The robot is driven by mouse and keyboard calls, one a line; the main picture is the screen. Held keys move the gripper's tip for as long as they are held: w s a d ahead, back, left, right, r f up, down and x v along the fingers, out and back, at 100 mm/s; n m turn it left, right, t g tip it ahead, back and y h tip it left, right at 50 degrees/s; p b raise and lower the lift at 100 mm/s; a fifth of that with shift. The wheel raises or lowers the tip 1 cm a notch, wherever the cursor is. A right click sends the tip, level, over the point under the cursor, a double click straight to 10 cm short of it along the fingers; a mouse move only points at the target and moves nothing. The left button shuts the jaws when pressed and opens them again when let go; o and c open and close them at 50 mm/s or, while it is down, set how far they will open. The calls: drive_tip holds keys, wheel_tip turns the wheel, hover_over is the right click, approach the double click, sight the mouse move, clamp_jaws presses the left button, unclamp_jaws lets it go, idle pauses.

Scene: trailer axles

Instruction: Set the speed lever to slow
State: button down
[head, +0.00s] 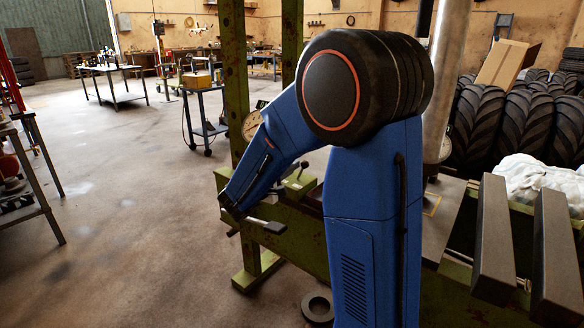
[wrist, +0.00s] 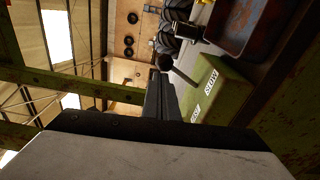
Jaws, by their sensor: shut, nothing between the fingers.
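The speed lever is a thin rod with a black ball knob (head: 304,165) on a green box (head: 299,184) of the press frame. In the wrist view its knob (wrist: 165,62) shows just beyond my fingertips. The green box (wrist: 233,84) there carries a SLOW label (wrist: 210,82) and a second, partly hidden label (wrist: 195,113). The rod reaches the box nearer the SLOW label, but its exact setting is unclear. My gripper (wrist: 160,80) is shut and empty, its fingers close to the knob; contact cannot be told.
A round gauge (head: 252,125) is on the green frame (head: 233,80). A rusty red tray (wrist: 245,25) lies beyond the box. Open floor is left.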

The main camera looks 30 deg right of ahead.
idle(0.4)
drive_tip(key=w+a, duration=0.3)
drive_tip(key=v, duration=0.9)
drive_tip(key=shift+s+a, duration=0.15)
drive_tip(key=shift+a, duration=0.05)
drive_tip(key=s+d+f+m+g+y, duration=0.2)
drive_tip(key=s+d+g+y, duration=0.1)
drive_tip(key=s, duration=0.7)
drive_tip(key=s+d+f+m+g+y, duration=0.2)
drive_tip(key=s+d+g+y, duration=0.1)
drive_tip(key=s, duration=0.7)
drive_tip(key=s+a+f+m+t+y, duration=0.1)
drive_tip(key=s+a+f+t+y, duration=0.1)
drive_tip(key=s+a+y, duration=0.8)
drive_tip(key=s+a+t, duration=0.1)
drive_tip(key=s+a, duration=0.1)
drive_tip(key=s, duration=0.1)
drive_tip(key=shift+s+m, duration=0.2)
drive_tip(key=shift+m, duration=0.2)
